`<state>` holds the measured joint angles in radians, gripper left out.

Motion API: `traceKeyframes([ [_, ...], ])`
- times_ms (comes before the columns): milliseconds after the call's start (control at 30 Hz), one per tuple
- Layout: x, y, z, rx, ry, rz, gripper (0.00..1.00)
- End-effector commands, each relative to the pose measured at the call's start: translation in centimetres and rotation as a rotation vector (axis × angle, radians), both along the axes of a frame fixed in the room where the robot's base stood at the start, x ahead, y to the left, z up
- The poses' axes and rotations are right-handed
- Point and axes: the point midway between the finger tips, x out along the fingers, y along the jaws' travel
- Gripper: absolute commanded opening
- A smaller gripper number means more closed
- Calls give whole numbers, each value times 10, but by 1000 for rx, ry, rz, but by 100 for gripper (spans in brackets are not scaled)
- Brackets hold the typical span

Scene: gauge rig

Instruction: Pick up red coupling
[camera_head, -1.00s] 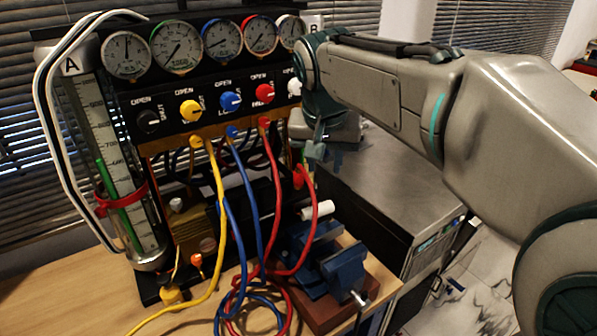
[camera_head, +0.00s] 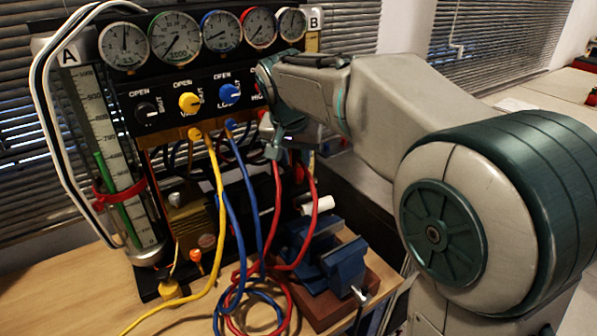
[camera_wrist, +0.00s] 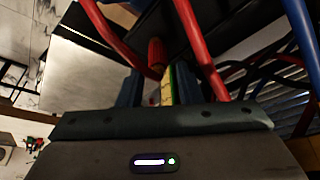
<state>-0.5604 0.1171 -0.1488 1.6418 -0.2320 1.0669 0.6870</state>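The red coupling (camera_wrist: 156,53) is a ribbed red cylinder at the end of a red hose. In the wrist view it lies ahead of my gripper (camera_wrist: 158,80), lined up with the gap between the two blue-grey fingers. The fingers are apart, with visible room on both sides of the coupling, and I see no contact. In the head view my gripper (camera_head: 287,153) is in front of the rig's right part, just above the red hoses. The coupling cannot be made out clearly there, behind or beside the gripper.
Red hoses (camera_wrist: 198,45) pass close on both sides of the coupling. Yellow (camera_head: 218,190) and blue (camera_head: 243,170) hoses hang to the left. A blue vise (camera_head: 345,262) stands below on a wooden block. The panel with gauges and knobs (camera_head: 190,102) is behind my gripper.

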Motion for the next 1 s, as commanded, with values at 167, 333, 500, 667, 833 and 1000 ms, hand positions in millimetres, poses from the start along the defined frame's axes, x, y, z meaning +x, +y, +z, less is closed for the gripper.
traceKeyframes([
  [167, 9, -5, -25, -2, 5, 0, 32],
  [333, 17, -6, -42, -2, 2, 0, 32],
  [500, 18, -6, -44, 0, 0, 1, 32],
  [667, 18, -6, -44, 0, 1, 1, 15],
  [833, 18, -6, -44, 0, 0, 0, 0],
  [1000, 18, -6, -43, 0, 0, 0, 0],
])
